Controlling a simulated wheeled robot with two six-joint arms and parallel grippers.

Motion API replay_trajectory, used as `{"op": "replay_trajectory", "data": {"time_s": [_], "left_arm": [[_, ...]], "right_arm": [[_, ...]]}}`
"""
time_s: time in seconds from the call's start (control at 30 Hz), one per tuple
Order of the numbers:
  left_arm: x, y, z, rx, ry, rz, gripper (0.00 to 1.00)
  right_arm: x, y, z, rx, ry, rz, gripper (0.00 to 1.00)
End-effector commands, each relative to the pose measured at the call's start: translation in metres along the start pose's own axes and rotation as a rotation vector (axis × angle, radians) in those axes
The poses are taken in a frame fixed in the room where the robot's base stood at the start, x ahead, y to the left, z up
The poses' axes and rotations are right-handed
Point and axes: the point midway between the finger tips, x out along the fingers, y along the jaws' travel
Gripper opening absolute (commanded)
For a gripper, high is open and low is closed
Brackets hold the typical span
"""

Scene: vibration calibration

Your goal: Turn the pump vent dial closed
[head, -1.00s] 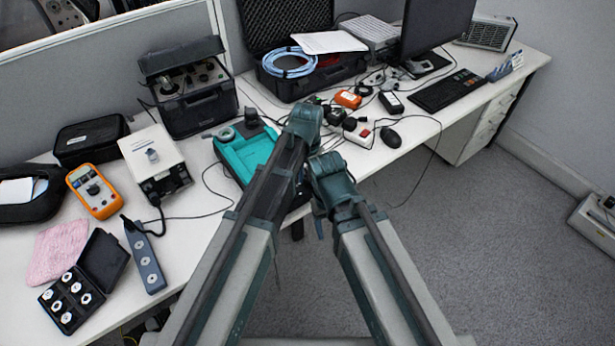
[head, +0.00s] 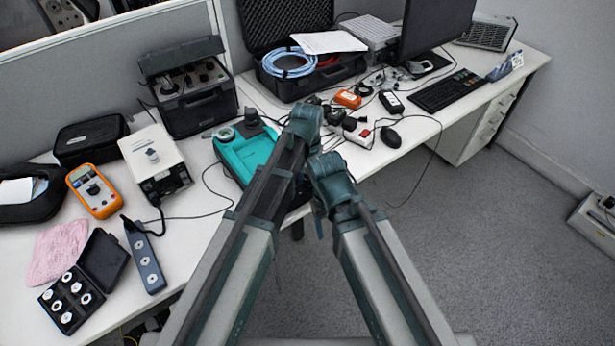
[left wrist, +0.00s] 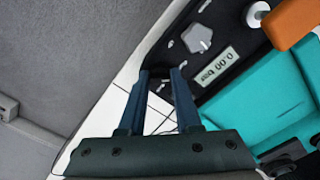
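The teal pump (head: 243,152) lies on the desk in the head view, partly hidden behind my arms. In the left wrist view its dark panel (left wrist: 232,28) carries a grey lobed dial (left wrist: 197,39) beside a display reading 0.00 bar (left wrist: 216,66). No label on the dial is readable, so I cannot tell its setting. My left gripper (left wrist: 161,73) is open, with nothing between its fingers. Its fingertips are near the panel's edge, below and left of the dial, apart from it. My right gripper's fingers cannot be made out in the head view.
A pale round knob (left wrist: 257,14) and an orange part (left wrist: 296,20) are near the dial. Cables cross the desk. Open floor lies right.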

Motion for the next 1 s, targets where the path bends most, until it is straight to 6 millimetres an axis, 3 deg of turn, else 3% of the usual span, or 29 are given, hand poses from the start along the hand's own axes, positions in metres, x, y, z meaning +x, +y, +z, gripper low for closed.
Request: {"op": "replay_trajectory", "data": {"time_s": [0.03,0.17,0.67,1.0], "left_arm": [[0.000,0.000,0.000,-0.001,0.000,0.000,0.39],[0.000,0.000,0.000,0.000,0.000,0.000,0.63],[-0.008,0.000,0.000,0.000,0.000,0.000,0.63],[-0.048,0.000,0.000,0.000,0.000,0.000,0.63]], "right_arm": [[0.000,0.000,0.000,0.000,0.000,0.000,0.67],[0.000,0.000,0.000,0.000,0.000,0.000,0.67],[-0.008,0.001,0.000,0.000,0.000,0.000,0.67],[-0.048,0.005,0.003,0.000,0.000,0.000,0.67]]}}
